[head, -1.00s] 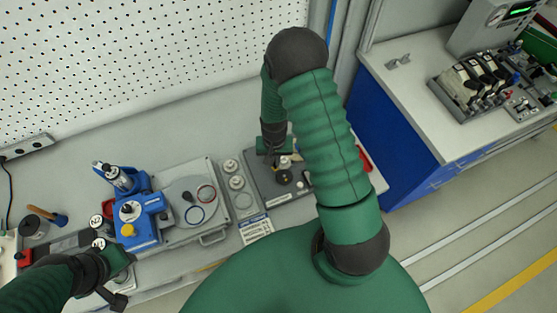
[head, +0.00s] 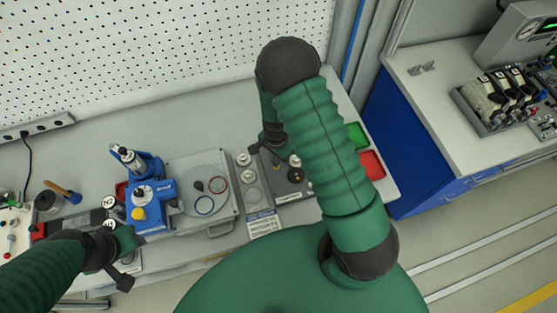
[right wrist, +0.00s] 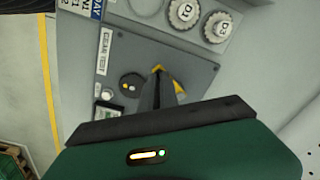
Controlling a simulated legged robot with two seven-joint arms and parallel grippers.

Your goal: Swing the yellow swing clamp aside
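The yellow swing clamp shows only as small yellow parts beside my right fingers, at the grey test plate (head: 290,191). In the head view a yellow bit (head: 280,164) lies just beyond the fingertips. In the right wrist view yellow edges (right wrist: 179,86) show around the dark fingers, which hide the rest. My right gripper (head: 268,147) is low over the plate's back left part; its fingers (right wrist: 157,82) look close together, but whether they hold the clamp is not clear. My left gripper (head: 122,268) is at the lower left, away from the plate; its opening is unclear.
A black round knob (head: 295,174) sits on the plate, close to my right gripper. White round dials (head: 244,160) stand to its left, then a blue fixture (head: 150,203). Red (head: 372,164) and green (head: 356,136) bins lie to the right. The bench behind is clear.

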